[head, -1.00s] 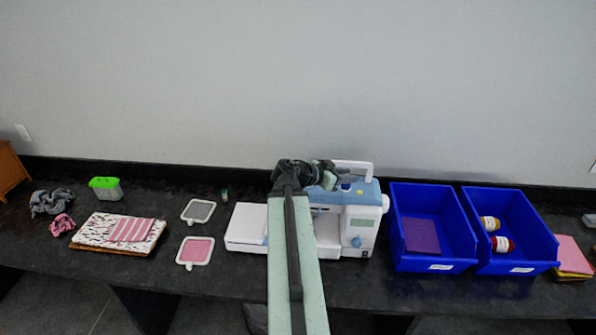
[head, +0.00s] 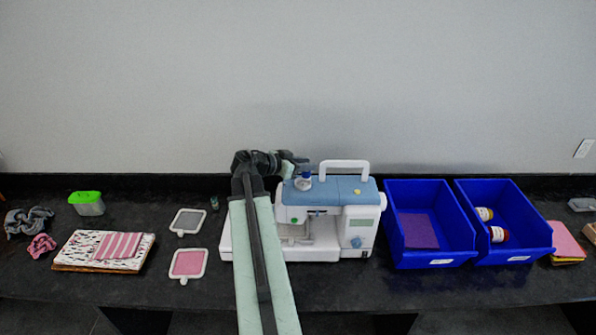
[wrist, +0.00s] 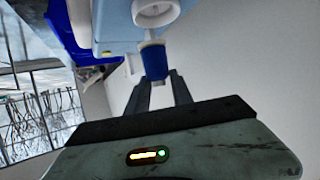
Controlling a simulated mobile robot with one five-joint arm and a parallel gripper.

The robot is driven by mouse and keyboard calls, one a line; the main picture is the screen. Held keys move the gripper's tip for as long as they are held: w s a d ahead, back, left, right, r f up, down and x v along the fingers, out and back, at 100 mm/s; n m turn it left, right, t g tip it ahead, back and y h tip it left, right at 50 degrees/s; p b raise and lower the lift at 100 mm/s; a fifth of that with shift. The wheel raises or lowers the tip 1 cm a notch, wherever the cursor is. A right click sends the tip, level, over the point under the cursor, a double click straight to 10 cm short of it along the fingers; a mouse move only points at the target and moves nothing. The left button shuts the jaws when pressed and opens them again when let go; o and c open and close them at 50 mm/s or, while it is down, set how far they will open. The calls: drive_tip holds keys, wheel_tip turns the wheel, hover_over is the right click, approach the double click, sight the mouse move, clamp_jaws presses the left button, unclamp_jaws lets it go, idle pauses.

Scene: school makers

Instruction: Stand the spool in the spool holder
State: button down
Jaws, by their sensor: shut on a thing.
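A small blue spool (wrist: 153,62) with a pale end sits between my fingertips in the wrist view. My gripper (wrist: 158,80) is shut on it. In the head view, my gripper (head: 298,163) is above the left part of the sewing machine's blue top (head: 335,190), and a blue-and-white piece (head: 304,183) shows just below it. A round white fitting (wrist: 155,12), which looks like the spool holder, lies just beyond the spool in the wrist view. I cannot tell whether the spool touches it.
The machine's white carry handle (head: 344,166) stands to the right of my gripper. Two blue bins (head: 431,258) stand right of the machine. Left are hoops (head: 188,276), folded cloth (head: 70,266) and a green-lidded box (head: 86,197). The wall is behind.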

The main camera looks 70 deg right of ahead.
drive_tip(key=shift+w+d+f+b, duration=0.2)
drive_tip(key=shift+w+f+b, duration=0.5)
drive_tip(key=shift+w+f, duration=0.15)
drive_tip(key=shift+w+f+b, duration=0.15)
drive_tip(key=shift+f+b, duration=0.35)
drive_tip(key=shift+f, duration=0.05)
drive_tip(key=shift+w+f+b, duration=0.15)
drive_tip(key=shift+f+b, duration=0.35)
drive_tip(key=shift+f, duration=0.05)
drive_tip(key=shift+s+d+f+b, duration=0.2)
drive_tip(key=shift+s+b, duration=0.15)
drive_tip(key=shift+s, duration=0.25)
drive_tip(key=shift+s+a+r, duration=0.15)
drive_tip(key=shift+r, duration=0.1)
drive_tip(key=shift+w, duration=0.4)
drive_tip(key=shift+s+f, duration=0.15)
drive_tip(key=shift+f, duration=0.15)
drive_tip(key=c, duration=1.1)
unclamp_jaws()
